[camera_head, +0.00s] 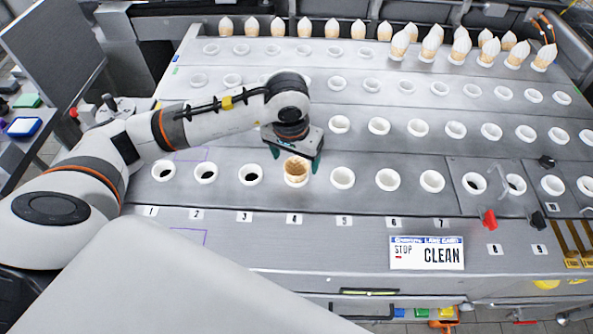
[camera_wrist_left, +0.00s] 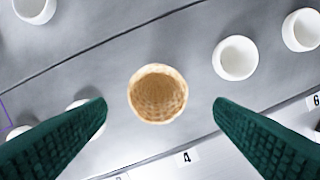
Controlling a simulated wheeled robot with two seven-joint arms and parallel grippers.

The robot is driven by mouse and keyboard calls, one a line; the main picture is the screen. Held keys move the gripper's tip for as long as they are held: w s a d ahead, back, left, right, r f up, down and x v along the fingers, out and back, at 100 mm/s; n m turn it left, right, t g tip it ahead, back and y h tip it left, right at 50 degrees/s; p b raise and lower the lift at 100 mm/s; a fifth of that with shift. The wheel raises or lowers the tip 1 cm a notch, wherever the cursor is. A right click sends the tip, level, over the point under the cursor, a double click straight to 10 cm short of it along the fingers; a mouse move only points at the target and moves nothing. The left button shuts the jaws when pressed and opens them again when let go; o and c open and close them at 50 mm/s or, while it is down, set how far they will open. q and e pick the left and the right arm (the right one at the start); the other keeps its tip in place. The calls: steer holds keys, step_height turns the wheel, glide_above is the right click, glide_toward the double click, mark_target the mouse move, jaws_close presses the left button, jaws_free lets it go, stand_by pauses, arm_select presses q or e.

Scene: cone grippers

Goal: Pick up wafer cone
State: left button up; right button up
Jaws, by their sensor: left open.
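A tan wafer cone (camera_head: 297,171) with a waffle pattern stands in the white cup holder above label 4 in the head view. In the left wrist view the wafer cone (camera_wrist_left: 158,94) shows from above, its open round mouth facing the camera. My left gripper (camera_head: 295,158) is just above and behind the cone. Its green fingers (camera_wrist_left: 160,108) are spread wide on both sides of the cone in the wrist view, with clear gaps and no contact. The jaws are empty. The cone's lower tip is hidden in its holder. My right gripper is not in view.
White cup holders, such as the one above label 5 (camera_head: 342,179), flank the cone on both sides. Several filled, white-topped cones (camera_head: 432,42) stand in the back rows.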

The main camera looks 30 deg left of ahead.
mark_target(296, 167)
arm_select(q)
steer(key=shift+f+p, duration=0.35)
steer(key=f+p, duration=0.1)
steer(key=w+f, duration=0.1)
steer(key=f, duration=0.1)
steer(key=shift+a+f+p, duration=0.1)
steer(key=shift+f+p, duration=0.2)
steer(key=shift+p, duration=0.05)
steer(key=shift+f, duration=0.4)
steer(key=shift+c, duration=0.2)
steer(key=c, duration=0.7)
